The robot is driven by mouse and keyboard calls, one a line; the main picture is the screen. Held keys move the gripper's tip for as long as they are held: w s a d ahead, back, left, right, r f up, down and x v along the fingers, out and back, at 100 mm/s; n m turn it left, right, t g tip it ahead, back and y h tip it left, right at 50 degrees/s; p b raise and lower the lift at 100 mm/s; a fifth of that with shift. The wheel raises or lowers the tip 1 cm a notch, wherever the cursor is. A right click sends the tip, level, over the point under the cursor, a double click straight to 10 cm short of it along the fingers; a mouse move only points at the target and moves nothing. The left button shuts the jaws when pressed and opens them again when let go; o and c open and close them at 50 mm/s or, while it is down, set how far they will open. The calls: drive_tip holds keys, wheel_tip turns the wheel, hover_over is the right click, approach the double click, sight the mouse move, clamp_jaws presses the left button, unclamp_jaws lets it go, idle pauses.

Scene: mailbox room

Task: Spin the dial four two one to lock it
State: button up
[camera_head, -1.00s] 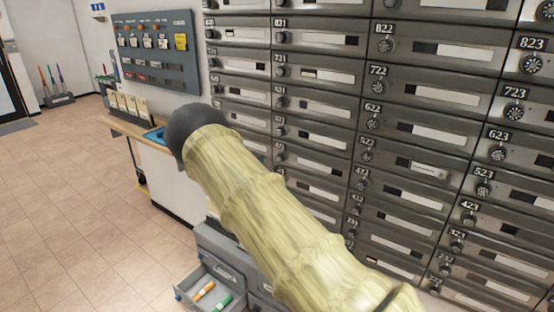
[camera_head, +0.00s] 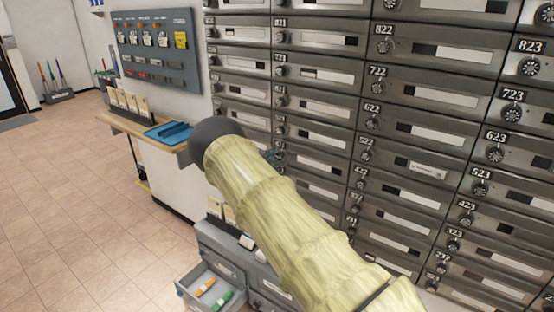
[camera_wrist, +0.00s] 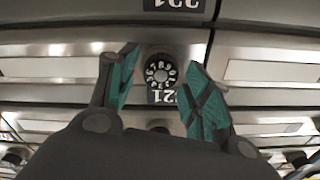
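In the wrist view a round black dial (camera_wrist: 161,74) with white markings sits on a metal mailbox door. The number plate (camera_wrist: 162,97) below it is upside down and partly hidden, so I cannot read it all. My gripper (camera_wrist: 158,63) is open, with one teal fingertip on each side of the dial. I cannot tell whether either touches it. The arm hides the lower left mailboxes.
Rows of similar dials stand close together, with plate 822 (camera_head: 384,30) and plate 722 (camera_head: 378,72) readable. A blue tray (camera_head: 168,132) lies on the wooden counter (camera_head: 135,125) at left. An open drawer (camera_head: 212,290) holds markers below.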

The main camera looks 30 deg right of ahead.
drive_tip(key=c, duration=0.7)
drive_tip(key=shift+f+b, duration=0.15)
drive_tip(key=shift+b, duration=0.25)
